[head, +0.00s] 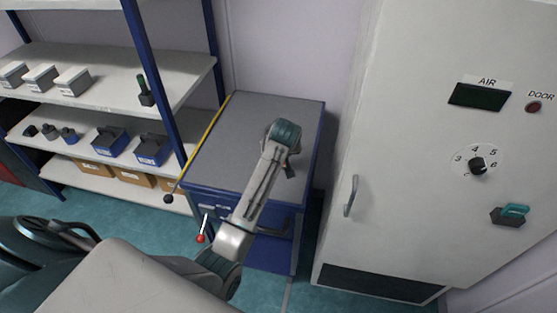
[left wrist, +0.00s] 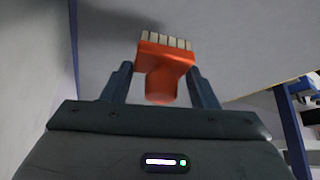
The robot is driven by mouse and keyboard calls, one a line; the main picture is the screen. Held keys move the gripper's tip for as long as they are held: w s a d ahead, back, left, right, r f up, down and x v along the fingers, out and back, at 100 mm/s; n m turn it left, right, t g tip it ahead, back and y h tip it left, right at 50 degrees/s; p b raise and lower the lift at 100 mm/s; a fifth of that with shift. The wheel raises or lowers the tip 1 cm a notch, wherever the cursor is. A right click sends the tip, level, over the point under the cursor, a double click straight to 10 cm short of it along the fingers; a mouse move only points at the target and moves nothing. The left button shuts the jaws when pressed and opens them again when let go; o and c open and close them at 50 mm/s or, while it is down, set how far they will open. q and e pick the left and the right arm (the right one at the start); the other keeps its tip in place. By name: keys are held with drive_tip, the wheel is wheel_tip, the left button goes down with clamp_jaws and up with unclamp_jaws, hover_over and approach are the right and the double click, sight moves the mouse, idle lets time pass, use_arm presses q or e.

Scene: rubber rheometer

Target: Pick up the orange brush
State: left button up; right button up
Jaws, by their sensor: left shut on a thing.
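The orange brush (left wrist: 163,66), with pale bristles along its far edge, is in the left wrist view. My left gripper (left wrist: 163,82) is shut on it, with one dark finger on each side of the orange body. The bristles point away from the gripper. In the head view my left arm reaches over the grey-topped blue cabinet (head: 235,125), and the wrist end is above the cabinet top. The brush cannot be made out in the head view, where the arm hides it. My right gripper is not in view.
A shelf rack (head: 110,75) with boxes and blue bins stands at the left. A tall pale machine (head: 405,150) with a dial and door handle stands at the right. A yellow rod (head: 203,145) runs along the cabinet's left edge. A red-tipped lever (head: 201,239) sticks out in front.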

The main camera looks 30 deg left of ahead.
use_arm(q)
drive_tip(key=s+d+r+b, duration=0.1)
drive_tip(key=s+d+b, duration=0.2)
drive_tip(key=s, duration=1)
drive_tip(key=shift+s+d, duration=0.4)
drive_tip(key=shift+d, duration=1.3)
drive_tip(key=shift+r, duration=0.1)
drive_tip(key=o, duration=0.5)
drive_tip(key=c, duration=0.3)
drive_tip(key=s+d+r+m+h, duration=0.1)
drive_tip(key=s+r+m, duration=0.1)
drive_tip(key=s+d+r+m+h, duration=0.1)
drive_tip(key=r+m, duration=0.1)
drive_tip(key=s+d+r+m+t+h, duration=0.1)
drive_tip(key=s+r+m, duration=0.1)
drive_tip(key=m, duration=0.1)
drive_tip(key=shift+s+d+h, duration=0.25)
drive_tip(key=shift+s+h, duration=0.05)
drive_tip(key=shift+s, duration=0.1)
